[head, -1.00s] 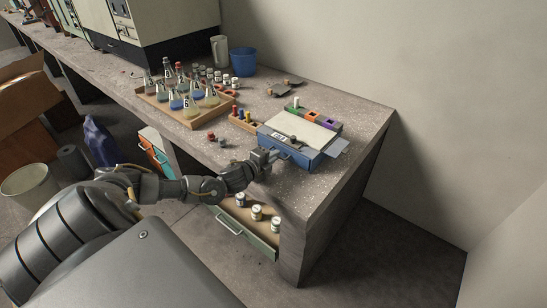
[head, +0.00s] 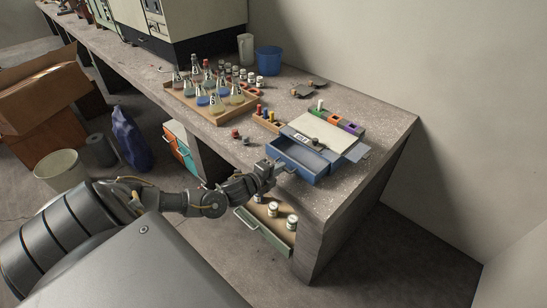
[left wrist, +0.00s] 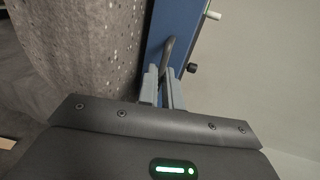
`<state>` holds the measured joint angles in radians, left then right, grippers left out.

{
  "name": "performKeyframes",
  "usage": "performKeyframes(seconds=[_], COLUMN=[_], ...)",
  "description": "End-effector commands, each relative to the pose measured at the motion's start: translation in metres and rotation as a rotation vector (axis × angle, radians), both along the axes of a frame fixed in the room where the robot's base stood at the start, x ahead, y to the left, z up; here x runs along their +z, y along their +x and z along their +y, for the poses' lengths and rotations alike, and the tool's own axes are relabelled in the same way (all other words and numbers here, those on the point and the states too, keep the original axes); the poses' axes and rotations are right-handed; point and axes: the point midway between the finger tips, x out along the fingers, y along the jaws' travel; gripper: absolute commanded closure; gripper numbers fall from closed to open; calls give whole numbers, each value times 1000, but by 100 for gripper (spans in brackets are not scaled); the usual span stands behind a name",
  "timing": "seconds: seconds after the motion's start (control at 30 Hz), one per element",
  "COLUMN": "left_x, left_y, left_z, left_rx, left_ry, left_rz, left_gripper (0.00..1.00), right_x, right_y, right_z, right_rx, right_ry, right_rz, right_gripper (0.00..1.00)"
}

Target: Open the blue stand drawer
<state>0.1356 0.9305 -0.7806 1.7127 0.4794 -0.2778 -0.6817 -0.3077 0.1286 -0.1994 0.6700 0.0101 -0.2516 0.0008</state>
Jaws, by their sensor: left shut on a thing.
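The blue stand (head: 335,133) sits on the bench near its right end, with a pale top and a dark label. Its blue drawer (head: 303,157) is pulled out toward the bench's front edge, and its interior shows. My left gripper (head: 279,166) is at the drawer front, shut on the drawer's handle. In the left wrist view the fingers (left wrist: 163,88) close around the grey handle (left wrist: 168,50), beside the blue drawer front (left wrist: 178,20). The exact grip is partly hidden. My right gripper is not in view.
A green-fronted bench drawer (head: 262,233) with white jars stands open below. A tray of flasks (head: 225,117), a blue bucket (head: 268,61) and small coloured blocks (head: 268,119) are on the bench. A blue-grey flap (head: 357,152) juts from the stand's right side.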

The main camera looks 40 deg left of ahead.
Motion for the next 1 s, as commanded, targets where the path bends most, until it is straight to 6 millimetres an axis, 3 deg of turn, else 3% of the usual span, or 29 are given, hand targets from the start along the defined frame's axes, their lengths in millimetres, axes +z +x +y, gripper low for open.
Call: performKeyframes(seconds=[0.2, 0.23, 0.37, 0.73, 1.0], left_x=[-3, -3, -3, -2, 7], left_y=[-1, -2, -2, -10, -58], left_z=[-4, -4, -2, 1, 3], left_rx=[-10, -10, -7, -2, -5], left_ry=[-3, -3, -2, 0, 0], left_rz=[6, 5, 5, 6, 10], left_gripper=[100, 89, 72, 72, 72], right_x=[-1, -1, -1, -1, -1], right_y=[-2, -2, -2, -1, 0], right_z=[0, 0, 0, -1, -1], right_rx=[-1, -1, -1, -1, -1], right_ry=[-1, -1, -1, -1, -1], right_rz=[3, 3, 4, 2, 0], right_gripper=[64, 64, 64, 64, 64])
